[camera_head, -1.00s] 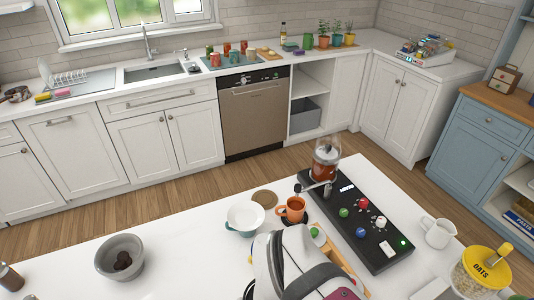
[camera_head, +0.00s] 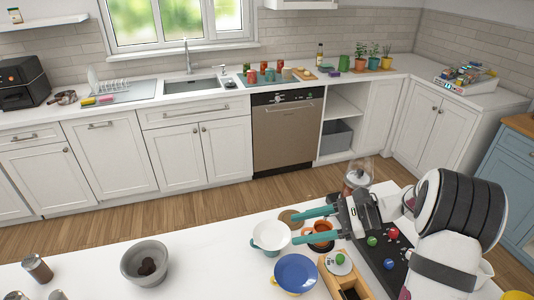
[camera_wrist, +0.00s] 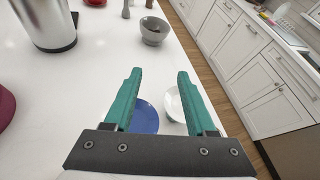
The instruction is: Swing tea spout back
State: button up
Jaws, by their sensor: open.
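The tea dispenser (camera_head: 358,172) is a clear glass vessel at the far end of a black panel (camera_head: 397,282) with coloured buttons. Its spout is hidden behind my gripper and cannot be made out. My gripper (camera_head: 292,227) has two teal fingers, spread apart and pointing left over the counter. They appear near an orange mug (camera_head: 321,246), partly covered by the lower finger, and a white and teal cup (camera_head: 270,236). In the wrist view my gripper (camera_wrist: 159,74) is open with nothing between its fingertips. The dispenser is not recognisable there.
A blue dish (camera_head: 294,272) and a wooden box (camera_head: 328,279) stand in front of the mug. A grey bowl (camera_head: 134,267) with dark contents stands at the left. The white counter (camera_head: 210,258) between is clear. The arm covers the counter's right end.

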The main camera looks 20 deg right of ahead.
jog(key=d+f+m+t+h, duration=0.1)
jog(key=d+f+m+t, duration=0.35)
jog(key=d, duration=0.55)
jog(key=d+f+m+t+h, duration=0.1)
jog(key=d+f+m+t, duration=0.35)
jog(key=d, duration=0.45)
jog(key=shift+t, duration=0.4)
jog(key=x, duration=1.5)
jog(key=shift+w+a+f, duration=0.1)
jog(key=shift+w+f, duration=0.05)
jog(key=shift+f, duration=0.1)
grip_shut()
